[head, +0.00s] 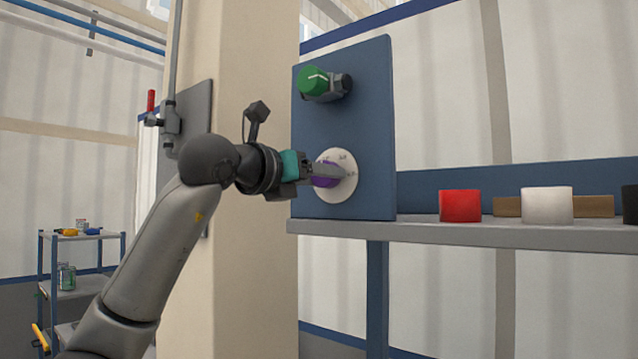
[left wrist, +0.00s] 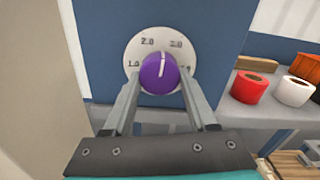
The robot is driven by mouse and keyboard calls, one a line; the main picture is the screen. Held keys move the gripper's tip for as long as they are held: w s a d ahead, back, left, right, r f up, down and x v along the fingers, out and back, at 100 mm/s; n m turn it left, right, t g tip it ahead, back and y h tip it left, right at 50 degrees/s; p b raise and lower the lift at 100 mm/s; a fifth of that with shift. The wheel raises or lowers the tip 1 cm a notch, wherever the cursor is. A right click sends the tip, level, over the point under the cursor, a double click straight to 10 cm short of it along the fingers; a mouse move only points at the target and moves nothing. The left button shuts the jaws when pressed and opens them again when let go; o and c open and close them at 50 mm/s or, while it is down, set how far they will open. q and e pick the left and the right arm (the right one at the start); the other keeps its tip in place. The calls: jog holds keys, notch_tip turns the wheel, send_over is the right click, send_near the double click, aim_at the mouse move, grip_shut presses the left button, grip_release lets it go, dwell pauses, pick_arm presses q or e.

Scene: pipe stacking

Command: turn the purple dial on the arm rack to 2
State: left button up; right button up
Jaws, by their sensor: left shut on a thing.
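The purple dial (left wrist: 159,73) sits on a round white plate (left wrist: 137,48) on the blue panel of the arm rack (head: 345,110). In the left wrist view the plate reads 1.0 at left, 2.0 at upper left and 3.0 at upper right; a mark at right is partly hidden by a finger. The dial's white line points almost straight up, between 2.0 and 3.0. My left gripper (head: 335,173) is shut on the dial, one finger on each side. In the head view the fingers cover much of the dial (head: 322,182). My right gripper is out of view.
A green knob (head: 313,81) sticks out above the dial on the same panel. Red (head: 460,206) and white (head: 547,206) rolls stand on the grey shelf (head: 430,233) at right. A beige column (head: 252,60) stands behind my left arm. A small cart (head: 82,237) stands far left.

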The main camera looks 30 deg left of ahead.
pick_arm(q)
jog(key=shift+d+r+n+b, duration=0.15)
jog(key=shift+n+b, duration=0.55)
jog(key=shift+n, duration=2.6)
jog(key=o, duration=1.4)
jog(key=shift+c, duration=0.2)
jog(key=s+a+b, duration=0.1)
jog(key=s+b, duration=0.2)
jog(key=s, duration=1.2)
jog(key=shift+s+a, duration=0.15)
